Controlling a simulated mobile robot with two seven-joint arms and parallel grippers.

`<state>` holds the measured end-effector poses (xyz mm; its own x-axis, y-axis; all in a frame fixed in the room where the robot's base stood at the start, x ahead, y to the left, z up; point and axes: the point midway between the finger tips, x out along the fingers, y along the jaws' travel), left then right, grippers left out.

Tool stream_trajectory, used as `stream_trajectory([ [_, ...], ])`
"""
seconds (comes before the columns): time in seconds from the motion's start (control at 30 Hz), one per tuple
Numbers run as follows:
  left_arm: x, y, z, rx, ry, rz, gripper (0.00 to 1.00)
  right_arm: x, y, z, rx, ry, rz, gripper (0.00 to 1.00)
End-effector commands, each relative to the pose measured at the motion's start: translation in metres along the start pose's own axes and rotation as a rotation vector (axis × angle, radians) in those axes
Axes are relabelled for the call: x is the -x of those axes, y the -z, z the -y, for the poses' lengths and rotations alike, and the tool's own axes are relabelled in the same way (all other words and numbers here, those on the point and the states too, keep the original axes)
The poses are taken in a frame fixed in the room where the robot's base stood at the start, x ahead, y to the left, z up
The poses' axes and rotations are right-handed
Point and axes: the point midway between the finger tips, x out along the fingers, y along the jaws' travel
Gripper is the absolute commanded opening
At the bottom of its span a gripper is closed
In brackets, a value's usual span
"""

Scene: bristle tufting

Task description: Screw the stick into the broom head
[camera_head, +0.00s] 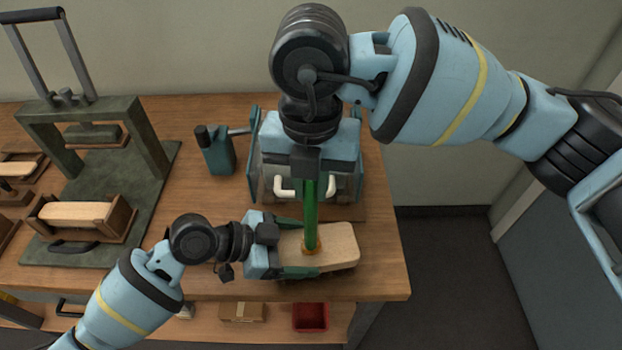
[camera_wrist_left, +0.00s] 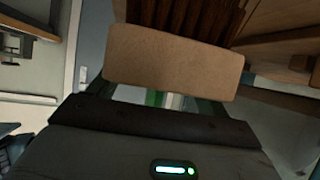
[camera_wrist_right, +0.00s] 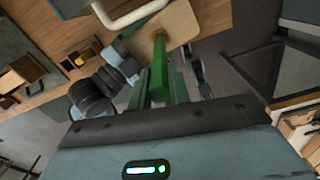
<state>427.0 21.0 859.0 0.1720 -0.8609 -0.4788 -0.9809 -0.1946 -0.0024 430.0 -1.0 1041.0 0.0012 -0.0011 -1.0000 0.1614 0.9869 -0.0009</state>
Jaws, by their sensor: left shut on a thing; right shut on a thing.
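The broom head (camera_head: 340,243) is a pale wooden block near the front edge of the table. My left gripper (camera_head: 290,250) is shut on it from the left. The block also fills the upper middle of the left wrist view (camera_wrist_left: 172,64), with dark brown bristles behind it. The green stick (camera_head: 310,215) stands upright over the block, its lower end at an orange-brown collar (camera_head: 311,246) on the block's top. My right gripper (camera_wrist_right: 172,88) is shut on the stick from above. I cannot tell how deep the stick's end sits.
A green press (camera_head: 95,150) with a wooden block in a tray (camera_head: 75,212) is at the left. A red bin (camera_head: 310,317) is on the lower shelf.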

Motion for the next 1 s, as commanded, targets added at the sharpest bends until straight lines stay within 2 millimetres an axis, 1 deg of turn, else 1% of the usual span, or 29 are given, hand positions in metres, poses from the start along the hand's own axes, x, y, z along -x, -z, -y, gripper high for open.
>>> stream_trajectory([
  [0.03,-0.0008,-0.0059,0.0009,0.01,0.002,0.01,0.14,-0.0016,0.0021,-0.0005,-0.072,0.002,-0.007,0.0],
  [0.5,-0.0009,-0.0055,0.0009,0.01,0.002,0.01,0.14,-0.0025,0.0016,-0.0018,-0.839,0.004,-0.006,0.0],
  [0.6,-0.0009,-0.0055,0.0009,0.01,0.002,0.01,0.14,-0.0026,0.0015,-0.0019,-0.95,0.004,-0.005,0.0],
  [0.73,-0.001,-0.0054,0.0009,0.009,0.002,0.009,0.14,-0.0027,0.0015,-0.0019,-0.941,0.004,-0.005,0.0],
  [0.77,-0.001,-0.0054,0.0009,0.009,0.002,0.009,0.14,-0.0027,0.0015,-0.0019,-0.94,0.004,-0.005,0.21],
  [0.93,-0.001,-0.0053,0.0007,0.007,0.001,0.009,0.14,-0.0024,0.0008,-0.0018,-0.94,0.002,-0.004,0.44],
  [1.0,-0.001,-0.0053,0.0005,0.007,0.001,0.009,0.14,-0.0022,0.0005,-0.0017,-0.941,0.002,-0.003,0.44],
])
